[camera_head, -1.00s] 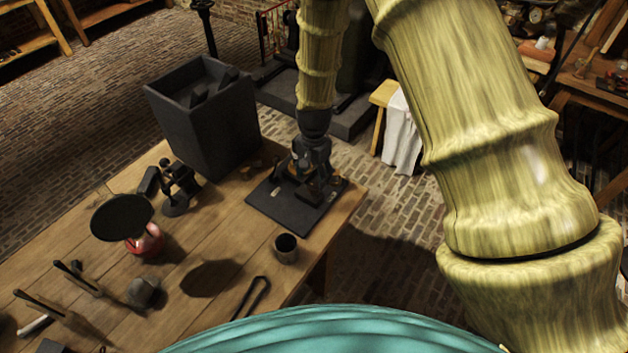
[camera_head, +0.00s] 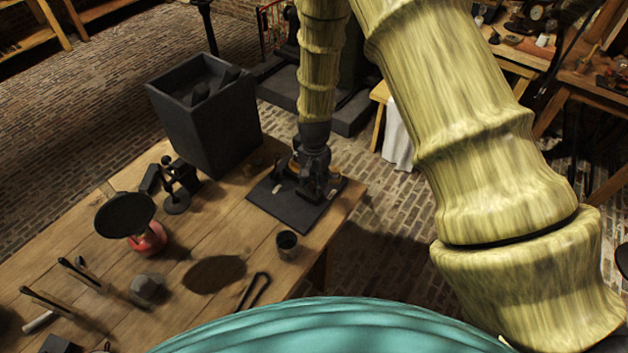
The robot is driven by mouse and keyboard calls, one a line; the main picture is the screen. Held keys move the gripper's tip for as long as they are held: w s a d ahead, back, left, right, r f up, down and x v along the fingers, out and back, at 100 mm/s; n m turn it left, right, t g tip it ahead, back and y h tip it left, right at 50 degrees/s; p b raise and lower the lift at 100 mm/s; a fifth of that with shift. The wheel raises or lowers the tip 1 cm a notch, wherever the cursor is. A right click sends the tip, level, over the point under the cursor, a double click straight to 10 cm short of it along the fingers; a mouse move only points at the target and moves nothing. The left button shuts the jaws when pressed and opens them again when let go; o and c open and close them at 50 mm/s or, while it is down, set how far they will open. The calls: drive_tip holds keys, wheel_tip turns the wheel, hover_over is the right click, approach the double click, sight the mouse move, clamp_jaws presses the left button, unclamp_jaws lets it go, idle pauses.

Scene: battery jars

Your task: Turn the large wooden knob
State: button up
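My gripper (camera_head: 312,185) is dark and points down over a flat dark board (camera_head: 292,212) near the table's right edge. Small dark parts and light brown bits show on the board around the fingers. A brownish piece (camera_head: 294,167) shows just left of the gripper. I cannot make out the large wooden knob for sure, as the gripper covers the middle of the board. Whether the fingers are open or shut on something is too small and dark to tell.
A tall dark bin (camera_head: 205,115) stands left of the board. A small dark cup (camera_head: 287,245) stands in front of it. A dark round pan-like disc (camera_head: 125,214) over a red base (camera_head: 148,239), a small dark stand (camera_head: 176,200) and tools occupy the left of the wooden table (camera_head: 215,235).

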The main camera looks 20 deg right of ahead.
drive_tip(key=c, duration=0.4)
drive_tip(key=shift+o, duration=0.2)
drive_tip(key=shift+n, duration=0.3)
